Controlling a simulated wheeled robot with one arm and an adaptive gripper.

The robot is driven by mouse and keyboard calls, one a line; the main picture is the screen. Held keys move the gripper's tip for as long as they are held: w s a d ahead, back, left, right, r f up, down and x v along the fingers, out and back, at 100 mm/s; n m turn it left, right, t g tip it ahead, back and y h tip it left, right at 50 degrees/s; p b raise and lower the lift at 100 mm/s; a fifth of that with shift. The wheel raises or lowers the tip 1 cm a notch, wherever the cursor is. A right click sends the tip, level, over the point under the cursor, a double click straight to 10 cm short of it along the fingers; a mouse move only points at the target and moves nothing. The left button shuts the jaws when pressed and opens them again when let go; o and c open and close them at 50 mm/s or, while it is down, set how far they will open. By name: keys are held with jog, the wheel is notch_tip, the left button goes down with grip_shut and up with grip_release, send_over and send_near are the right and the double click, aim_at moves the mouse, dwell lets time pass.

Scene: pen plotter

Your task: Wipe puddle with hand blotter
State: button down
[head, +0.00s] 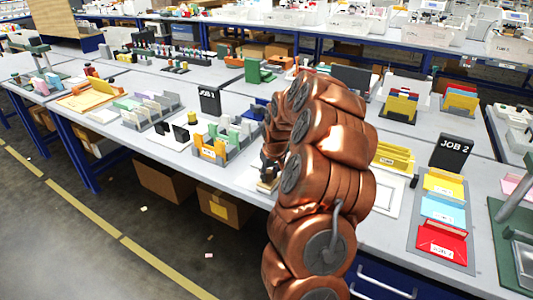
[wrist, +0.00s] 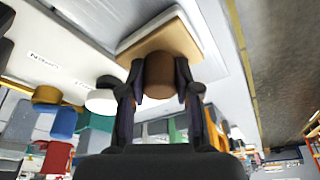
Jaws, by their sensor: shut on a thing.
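The hand blotter (wrist: 183,40) has a brown rounded knob, a tan wooden plate and a pale pad under it. In the wrist view my gripper (wrist: 158,78) has its two dark fingers on either side of the knob, shut on it. In the head view the blotter (head: 266,186) is at the near edge of the grey table, below my gripper (head: 270,168), partly hidden by my arm. I cannot tell whether the pad touches the tabletop. I cannot make out a puddle for certain; the tabletop looks glossy in the wrist view.
A grey sorting tray (head: 232,150) with coloured blocks stands just left of the blotter. A black JOB 1 sign (head: 209,100) is behind it. Yellow holders (head: 393,157) and a JOB 2 sign (head: 452,151) stand right of my arm. Cardboard boxes (head: 165,181) are under the table.

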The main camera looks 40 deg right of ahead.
jog(key=r, duration=0.3)
jog(key=shift+w+a+r, duration=0.1)
jog(key=shift+w, duration=0.1)
jog(key=shift+r+p, duration=0.3)
jog(key=shift+r, duration=2.25)
